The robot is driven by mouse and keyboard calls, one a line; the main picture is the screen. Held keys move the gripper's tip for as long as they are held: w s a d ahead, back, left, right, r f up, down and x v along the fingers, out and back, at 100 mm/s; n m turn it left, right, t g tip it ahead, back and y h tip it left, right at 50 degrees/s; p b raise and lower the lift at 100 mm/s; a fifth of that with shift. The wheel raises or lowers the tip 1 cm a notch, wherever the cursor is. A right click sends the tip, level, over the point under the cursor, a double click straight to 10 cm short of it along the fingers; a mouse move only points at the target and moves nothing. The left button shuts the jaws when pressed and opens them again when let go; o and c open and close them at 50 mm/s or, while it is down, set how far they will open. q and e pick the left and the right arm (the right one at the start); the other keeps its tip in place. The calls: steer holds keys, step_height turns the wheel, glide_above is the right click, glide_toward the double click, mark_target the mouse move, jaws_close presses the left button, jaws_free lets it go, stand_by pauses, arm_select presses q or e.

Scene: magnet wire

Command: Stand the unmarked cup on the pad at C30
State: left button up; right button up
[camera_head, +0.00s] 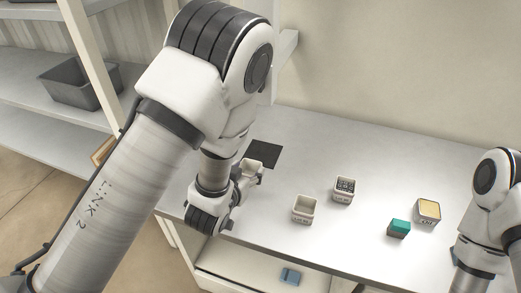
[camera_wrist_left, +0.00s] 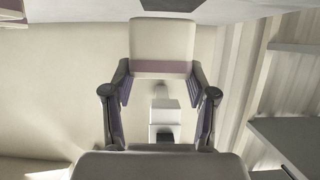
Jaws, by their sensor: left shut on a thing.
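My left gripper (camera_head: 251,174) is shut on a pale, cream cup (camera_head: 258,154), which shows no label on the sides in view. In the left wrist view the gripper (camera_wrist_left: 162,88) has its two fingers on either side of the cup (camera_wrist_left: 163,40), with a mauve band along its near edge. A dark square pad (camera_head: 272,152) lies on the table near the back left; the cup and gripper cover part of it in the head view. I cannot tell whether the cup touches the pad. My right gripper is outside the view.
An empty, labelled cup (camera_head: 304,209) and a cup with dark contents (camera_head: 344,191) stand mid-table. A teal block (camera_head: 399,228) and a cup with yellow contents (camera_head: 428,211) stand at the right. A grey bin (camera_head: 82,88) is on the left shelf. A blue item (camera_head: 290,276) lies below the table.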

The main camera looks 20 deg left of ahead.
arm_select(q)
steer(key=shift+w+a+r+p, duration=0.15)
steer(key=shift+w+a+r, duration=0.05)
steer(key=shift+w, duration=0.45)
steer(key=shift+w+a+r+p, duration=0.15)
steer(key=shift+w, duration=0.45)
steer(key=w, duration=0.4)
steer(key=w+f, duration=0.1)
steer(key=w, duration=0.3)
steer(key=w+p, duration=0.1)
steer(key=w, duration=0.3)
steer(key=shift+w+a+f, duration=0.15)
steer(key=shift+a+f, duration=0.15)
steer(key=shift+w+f, duration=0.2)
steer(key=shift+w, duration=0.1)
step_height(320, 180, down, 3)
steer(key=shift+w+f+p, duration=0.1)
steer(key=shift+f+p, duration=0.1)
steer(key=shift+p, duration=0.1)
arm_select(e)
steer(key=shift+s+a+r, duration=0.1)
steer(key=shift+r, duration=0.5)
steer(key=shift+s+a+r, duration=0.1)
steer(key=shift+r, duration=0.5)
arm_select(q)
steer(key=shift+f, duration=0.1)
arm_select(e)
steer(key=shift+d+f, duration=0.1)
arm_select(q)
steer(key=o, duration=1)
